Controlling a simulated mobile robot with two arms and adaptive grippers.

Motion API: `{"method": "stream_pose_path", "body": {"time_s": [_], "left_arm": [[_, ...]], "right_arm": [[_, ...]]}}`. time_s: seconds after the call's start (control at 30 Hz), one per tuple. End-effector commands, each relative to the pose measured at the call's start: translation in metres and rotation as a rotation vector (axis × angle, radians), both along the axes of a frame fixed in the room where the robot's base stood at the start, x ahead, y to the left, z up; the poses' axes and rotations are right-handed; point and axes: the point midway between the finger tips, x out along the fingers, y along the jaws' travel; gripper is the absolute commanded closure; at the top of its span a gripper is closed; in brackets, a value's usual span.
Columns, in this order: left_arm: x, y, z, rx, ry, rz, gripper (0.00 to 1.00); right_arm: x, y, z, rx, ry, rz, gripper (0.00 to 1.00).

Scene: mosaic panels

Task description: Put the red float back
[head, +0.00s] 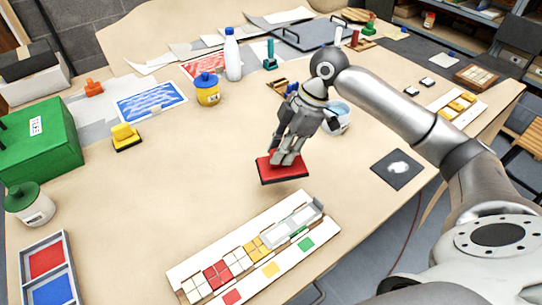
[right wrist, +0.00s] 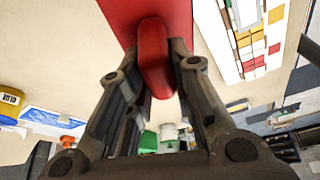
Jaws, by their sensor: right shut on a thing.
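The red float (head: 283,174) is a flat red plate with a dark lower edge, in the middle of the head view. My right gripper (head: 287,158) is over it, fingers pointing down. In the right wrist view the float's rounded red handle (right wrist: 153,55) is between the two fingers of my right gripper (right wrist: 160,75), which is shut on it, with the red plate (right wrist: 115,12) beyond. I cannot tell whether the plate touches the table or hangs just above it. My left gripper is not in view.
A mosaic panel (head: 188,273) with coloured tiles lies in front of the float. A yellow float (head: 125,137), yellow jar (head: 207,95), white bottle (head: 232,58) and green box (head: 45,148) stand leftward. A clear bucket (head: 338,118) is behind the gripper. The table's middle left is clear.

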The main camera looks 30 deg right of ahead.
Motion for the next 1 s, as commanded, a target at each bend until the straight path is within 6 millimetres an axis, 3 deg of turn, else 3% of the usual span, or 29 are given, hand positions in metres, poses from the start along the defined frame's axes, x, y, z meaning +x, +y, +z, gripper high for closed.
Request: {"method": "stream_pose_path", "body": {"time_s": [0.1,0.2,0.4,0.63,0.83,1.0], "left_arm": [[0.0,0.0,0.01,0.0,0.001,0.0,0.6],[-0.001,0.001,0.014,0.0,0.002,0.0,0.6],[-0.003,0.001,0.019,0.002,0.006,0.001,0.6],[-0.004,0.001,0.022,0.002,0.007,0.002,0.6],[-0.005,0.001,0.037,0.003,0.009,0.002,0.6],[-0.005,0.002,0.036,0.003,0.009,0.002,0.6]], "right_arm": [[0.025,-0.001,-0.008,0.003,0.002,-0.002,0.98],[0.04,-0.003,-0.03,0.0,0.005,-0.002,0.98],[0.062,-0.006,-0.056,0.001,0.001,-0.003,0.98],[0.072,-0.007,-0.07,-0.001,0.0,-0.001,0.98],[0.071,-0.007,-0.095,-0.002,0.002,-0.001,0.98],[0.072,-0.008,-0.1,-0.002,-0.002,0.0,0.98]]}}
